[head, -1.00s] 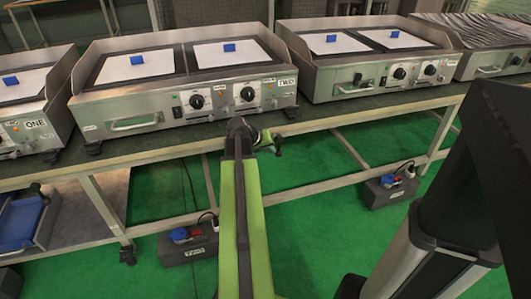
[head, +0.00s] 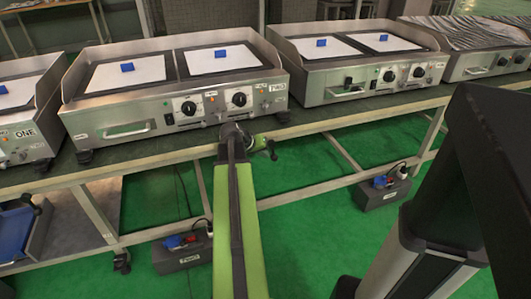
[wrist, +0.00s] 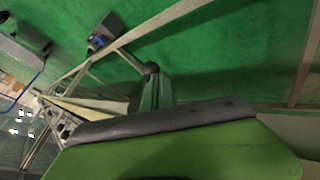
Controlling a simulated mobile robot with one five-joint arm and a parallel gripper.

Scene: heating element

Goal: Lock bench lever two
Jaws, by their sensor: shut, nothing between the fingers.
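The long bench (head: 140,160) crosses the picture and carries the steel griddle marked TWO (head: 110,120). No lever marked two can be made out clearly. A dark caster (head: 122,263) stands under the bench leg at left; its details are too small to tell. My green arm reaches forward to the bench's front edge. My gripper (head: 270,147) appears small at the arm's far end, just in front of that edge below griddle TWO. It is shut and seems empty; contact with the bench cannot be told.
More griddles stand along the bench, one marked ONE (head: 20,150) at left and another (head: 360,85) at right. A dark socket box (head: 182,256) lies on the green floor below, another (head: 382,192) further right. A blue tray (head: 18,230) is at lower left.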

